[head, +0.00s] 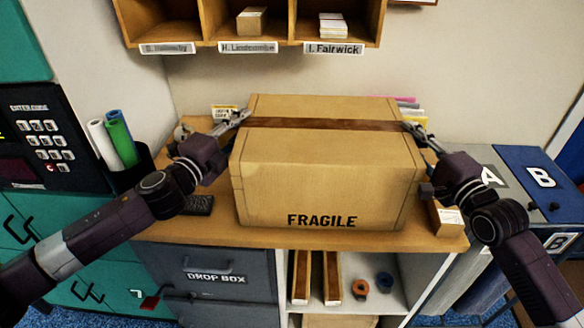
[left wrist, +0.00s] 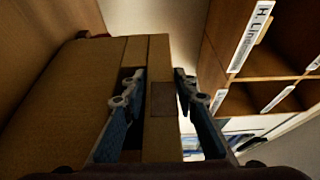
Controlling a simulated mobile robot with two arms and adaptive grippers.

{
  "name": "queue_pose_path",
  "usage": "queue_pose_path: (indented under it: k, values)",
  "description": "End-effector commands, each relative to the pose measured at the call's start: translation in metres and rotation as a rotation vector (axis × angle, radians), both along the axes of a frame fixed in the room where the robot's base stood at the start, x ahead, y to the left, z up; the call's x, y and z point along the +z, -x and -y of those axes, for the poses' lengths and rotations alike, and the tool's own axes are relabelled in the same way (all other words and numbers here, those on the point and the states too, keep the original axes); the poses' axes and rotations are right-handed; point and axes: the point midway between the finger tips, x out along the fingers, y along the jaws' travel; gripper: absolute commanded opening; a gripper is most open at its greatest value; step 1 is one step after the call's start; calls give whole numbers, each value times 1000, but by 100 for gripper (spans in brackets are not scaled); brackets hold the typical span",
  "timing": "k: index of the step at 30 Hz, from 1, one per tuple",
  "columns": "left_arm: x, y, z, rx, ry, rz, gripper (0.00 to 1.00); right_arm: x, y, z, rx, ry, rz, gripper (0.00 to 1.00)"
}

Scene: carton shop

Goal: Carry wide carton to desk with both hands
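The wide carton (head: 325,180), brown with a dark strip across its top and FRAGILE on its front, is upright over the wooden desk (head: 205,228). I cannot tell if its underside touches the desk. My left gripper (head: 238,117) is at its upper left edge. In the left wrist view the carton (left wrist: 75,100) fills the left; one finger of the left gripper (left wrist: 161,80) is in a dark slot, the other outside the top edge, with cardboard between them. My right gripper (head: 415,130) is at the upper right edge; its finger closure is unclear.
Pigeonholes (head: 250,25) hang on the wall behind. A pot with rolled tubes (head: 119,140) is at left; a small box (head: 446,217) is on the desk's right end. Bins marked A and B (head: 540,180) stand at right. Below are a drop box (head: 215,277) and an open shelf (head: 400,305).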

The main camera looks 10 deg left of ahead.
Motion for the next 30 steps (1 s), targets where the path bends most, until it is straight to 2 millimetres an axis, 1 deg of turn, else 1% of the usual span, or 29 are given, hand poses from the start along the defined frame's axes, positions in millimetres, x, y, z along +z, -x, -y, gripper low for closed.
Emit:
queue_pose_path:
  k: [1,4,13,16,20,30]
  values:
    - [1,0,-1,2,0,0,33,1,0,1,-2,1,0,33]
    - [1,0,-1,1,0,-1,44,1,0,1,-1,1,0,44]
    - [1,1,0,0,0,-1,44,1,0,0,0,0,0,44]
    - [0,6,-2,0,0,-2,44,1,0,0,0,0,0,44]
    - [-1,20,-7,0,0,-3,44,1,0,0,0,0,0,44]
    - [-1,67,-23,0,-1,-4,44,1,0,0,0,0,0,44]
